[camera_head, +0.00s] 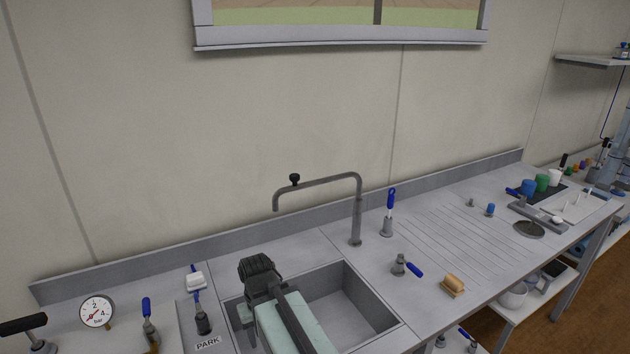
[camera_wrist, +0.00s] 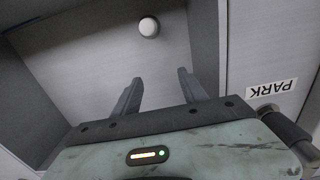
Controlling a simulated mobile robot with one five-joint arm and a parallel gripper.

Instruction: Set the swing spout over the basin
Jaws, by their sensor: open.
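The swing spout (camera_head: 325,181) is a grey pipe on an upright post behind the basin's right back corner. Its arm points left, roughly along the wall, with a black knob (camera_head: 294,180) on top near its downturned end. In the wrist view my gripper (camera_wrist: 158,84) is open and empty above the basin floor (camera_wrist: 85,50).
A PARK label (camera_head: 208,343), a blue-handled lever (camera_head: 202,318) and a pressure gauge (camera_head: 97,311) are left of the basin. A blue-handled tool (camera_head: 389,212), a blue-handled tap (camera_head: 404,266) and a brush (camera_head: 453,285) are on the right. A round pale fitting (camera_wrist: 149,27) is in the basin.

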